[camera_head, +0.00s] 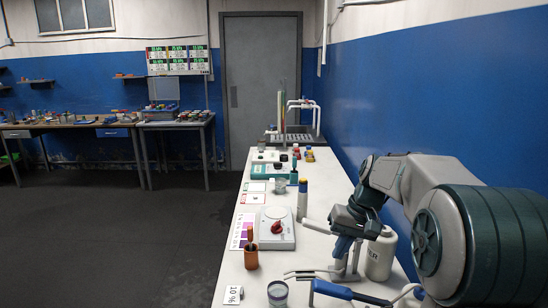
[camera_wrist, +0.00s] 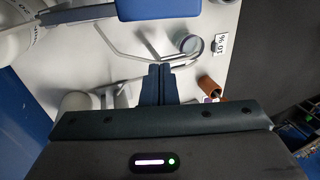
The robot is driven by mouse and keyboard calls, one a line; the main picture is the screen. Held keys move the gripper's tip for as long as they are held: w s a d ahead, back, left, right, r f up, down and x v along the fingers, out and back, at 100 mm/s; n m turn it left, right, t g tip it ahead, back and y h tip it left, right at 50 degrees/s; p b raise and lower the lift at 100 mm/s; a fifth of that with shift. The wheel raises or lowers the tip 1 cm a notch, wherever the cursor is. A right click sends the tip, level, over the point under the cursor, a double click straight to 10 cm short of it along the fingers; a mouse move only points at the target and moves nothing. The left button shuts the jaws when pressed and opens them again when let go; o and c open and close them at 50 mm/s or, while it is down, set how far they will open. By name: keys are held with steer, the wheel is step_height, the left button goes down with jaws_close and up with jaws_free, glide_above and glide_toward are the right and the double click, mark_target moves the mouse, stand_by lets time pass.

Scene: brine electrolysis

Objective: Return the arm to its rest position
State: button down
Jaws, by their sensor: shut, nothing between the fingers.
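My gripper (camera_head: 341,250) hangs above the right side of the white bench, with my arm reaching in from the right. In the wrist view my gripper (camera_wrist: 161,69) has its two dark blue fingers together, with nothing between them. Below the fingers are bare bench top and bent metal rods (camera_wrist: 130,52). In the head view the fingers are close in front of a white bottle (camera_head: 380,256), partly hidden by my arm; I cannot tell whether they touch.
A glass beaker (camera_head: 277,294), a "10 %" card (camera_head: 233,295), an orange cup (camera_head: 251,259) and a white scale (camera_head: 276,240) stand on the bench's left side. A blue-handled tool (camera_head: 333,290) lies at the front. A blue wall (camera_head: 430,100) bounds the right. Floor at left is clear.

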steer(key=s+f+t+h, duration=0.1)
steer(key=s, duration=1.1)
steer(key=s+a+f+t+h, duration=0.1)
steer(key=s+h, duration=0.1)
steer(key=s, duration=1)
steer(key=shift+f+t+h, duration=0.3)
steer(key=shift+f+t, duration=0.1)
